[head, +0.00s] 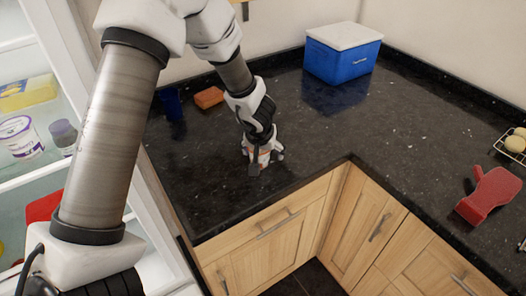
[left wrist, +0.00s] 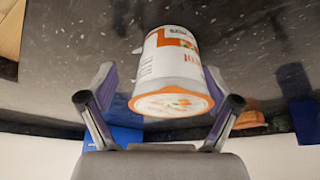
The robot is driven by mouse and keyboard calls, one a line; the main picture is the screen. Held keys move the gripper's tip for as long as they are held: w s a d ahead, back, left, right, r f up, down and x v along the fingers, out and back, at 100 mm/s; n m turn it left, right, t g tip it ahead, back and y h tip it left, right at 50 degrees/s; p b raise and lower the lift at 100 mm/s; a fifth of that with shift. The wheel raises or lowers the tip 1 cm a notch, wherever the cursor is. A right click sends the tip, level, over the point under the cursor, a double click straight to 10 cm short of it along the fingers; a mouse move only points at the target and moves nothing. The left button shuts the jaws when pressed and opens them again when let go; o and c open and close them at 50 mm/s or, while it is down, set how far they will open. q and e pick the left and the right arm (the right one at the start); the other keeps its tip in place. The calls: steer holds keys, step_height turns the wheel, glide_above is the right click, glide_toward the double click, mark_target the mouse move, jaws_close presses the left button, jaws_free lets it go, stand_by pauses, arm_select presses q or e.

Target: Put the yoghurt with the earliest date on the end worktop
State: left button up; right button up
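A white yoghurt pot with orange markings (head: 265,152) is at the dark granite worktop (head: 205,178), near its front edge. In the left wrist view the pot (left wrist: 168,72) shows its orange-rimmed lid and a small printed label, too small to read. My left gripper (head: 262,160) is around the pot. In the left wrist view the fingers of the left gripper (left wrist: 160,100) stand on either side of it, with a gap at the left finger. Another tub, white and purple (head: 19,137), stands on a fridge shelf at the left. My right gripper is not in view.
A blue cool box with a white lid (head: 343,58) stands in the back corner. An orange sponge (head: 209,97) and a dark blue cup (head: 171,103) are near the back wall. A red object (head: 488,196) and a wire rack (head: 508,150) are at right. The worktop's middle is clear.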

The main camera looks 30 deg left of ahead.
arm_select(q)
steer(key=shift+w, duration=0.1)
steer(key=shift+a, duration=0.1)
steer(key=p+v, duration=0.9)
steer(key=v, duration=0.3)
